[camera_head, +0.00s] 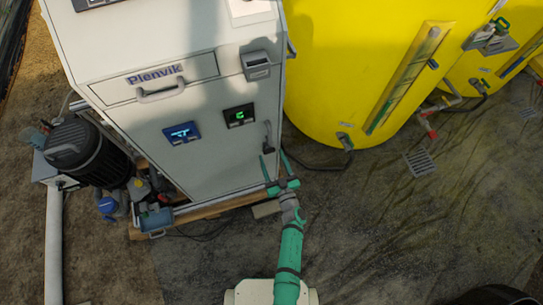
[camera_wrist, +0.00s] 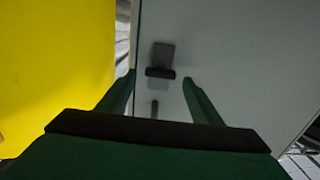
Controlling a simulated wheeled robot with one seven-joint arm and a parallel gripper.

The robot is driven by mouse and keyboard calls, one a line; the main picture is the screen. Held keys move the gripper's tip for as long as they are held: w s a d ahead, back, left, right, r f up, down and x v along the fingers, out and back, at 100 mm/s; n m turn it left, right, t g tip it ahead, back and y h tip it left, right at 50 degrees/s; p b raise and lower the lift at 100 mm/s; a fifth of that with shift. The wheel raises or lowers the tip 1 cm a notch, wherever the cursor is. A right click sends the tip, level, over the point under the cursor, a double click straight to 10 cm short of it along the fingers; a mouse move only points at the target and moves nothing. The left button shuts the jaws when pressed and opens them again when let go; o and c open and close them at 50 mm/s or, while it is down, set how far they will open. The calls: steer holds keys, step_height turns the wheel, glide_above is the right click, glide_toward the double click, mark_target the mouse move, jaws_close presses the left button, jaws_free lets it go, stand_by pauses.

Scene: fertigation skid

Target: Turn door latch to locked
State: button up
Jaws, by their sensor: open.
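The door latch (camera_head: 267,135) is a small dark handle near the right edge of the pale grey cabinet door (camera_head: 215,155). In the head view it looks upright. In the wrist view a grey plate with a dark crossbar, which looks like the latch (camera_wrist: 160,71), sits between the fingertips in the picture, ahead of them. A small dark piece shows below it; I cannot tell whether it belongs to the latch. My gripper (camera_head: 273,156) is open and empty, its green fingers pointing at the door just below the latch. It also shows in the wrist view (camera_wrist: 159,78). Contact is not visible.
A large yellow tank (camera_head: 355,75) stands right of the cabinet. The door also carries a blue display (camera_head: 182,133) and a green-lit display (camera_head: 239,116). A drawer handle (camera_head: 161,94) and grey box (camera_head: 256,65) sit above. A black motor (camera_head: 85,152) stands left. Floor at right is mostly clear.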

steer(key=shift+x, duration=0.8)
steer(key=shift+c, duration=0.3)
steer(key=c, duration=1)
